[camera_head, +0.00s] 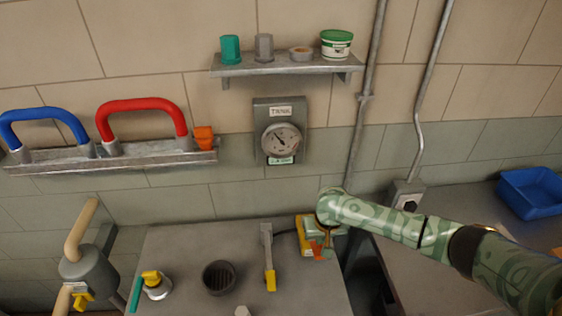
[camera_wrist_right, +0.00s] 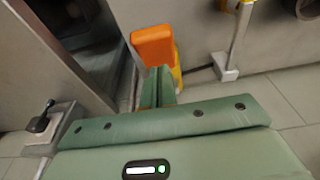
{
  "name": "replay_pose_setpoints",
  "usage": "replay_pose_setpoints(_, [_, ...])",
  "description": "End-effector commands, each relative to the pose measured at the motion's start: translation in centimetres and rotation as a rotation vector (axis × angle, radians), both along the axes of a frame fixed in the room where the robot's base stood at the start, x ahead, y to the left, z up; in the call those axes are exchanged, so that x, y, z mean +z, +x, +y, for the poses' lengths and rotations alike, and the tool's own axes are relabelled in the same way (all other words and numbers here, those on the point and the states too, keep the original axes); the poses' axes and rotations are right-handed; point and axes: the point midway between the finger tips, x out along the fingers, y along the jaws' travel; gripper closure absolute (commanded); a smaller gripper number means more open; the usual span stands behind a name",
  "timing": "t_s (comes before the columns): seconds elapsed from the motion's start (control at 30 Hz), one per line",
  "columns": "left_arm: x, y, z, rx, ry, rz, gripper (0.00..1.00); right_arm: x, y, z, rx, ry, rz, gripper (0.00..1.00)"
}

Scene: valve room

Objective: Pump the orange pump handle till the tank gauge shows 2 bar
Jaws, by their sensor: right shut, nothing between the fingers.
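The orange pump handle (camera_wrist_right: 153,47) shows in the right wrist view just beyond my fingertips, with a yellow body (camera_wrist_right: 178,73) beside it. In the head view the orange handle (camera_head: 318,253) and yellow pump body (camera_head: 302,236) are partly hidden by my right arm. My right gripper (camera_wrist_right: 159,78) is shut and empty, its green fingers together just short of the handle; I cannot tell if they touch it. The round tank gauge (camera_head: 281,140) hangs on the wall under a TANK label. Its needle seems to point up and left; the scale is too small to read. My left gripper is out of view.
On the grey bench (camera_head: 190,245) are a yellow-tipped lever (camera_head: 269,265), a dark round cup (camera_head: 219,278) and a yellow-topped valve (camera_head: 154,284). A blue bin (camera_head: 530,192) is at right. A shelf (camera_head: 290,66) and a rack (camera_head: 110,155) with handles are on the wall.

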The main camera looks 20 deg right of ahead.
Motion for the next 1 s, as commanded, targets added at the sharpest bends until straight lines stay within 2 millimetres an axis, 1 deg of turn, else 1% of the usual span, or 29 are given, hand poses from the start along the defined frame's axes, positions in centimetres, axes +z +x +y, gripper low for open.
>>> replay_pose_setpoints(0.13, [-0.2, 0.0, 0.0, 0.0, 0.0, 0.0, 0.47, -0.5, 0.0, 0.0, -0.001, 0.0, 0.001, 1.0])
replay_pose_setpoints(1.0, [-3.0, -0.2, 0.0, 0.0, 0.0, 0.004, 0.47, -6.7, 0.0, 0.0, 0.0, -0.001, 0.001, 1.0])
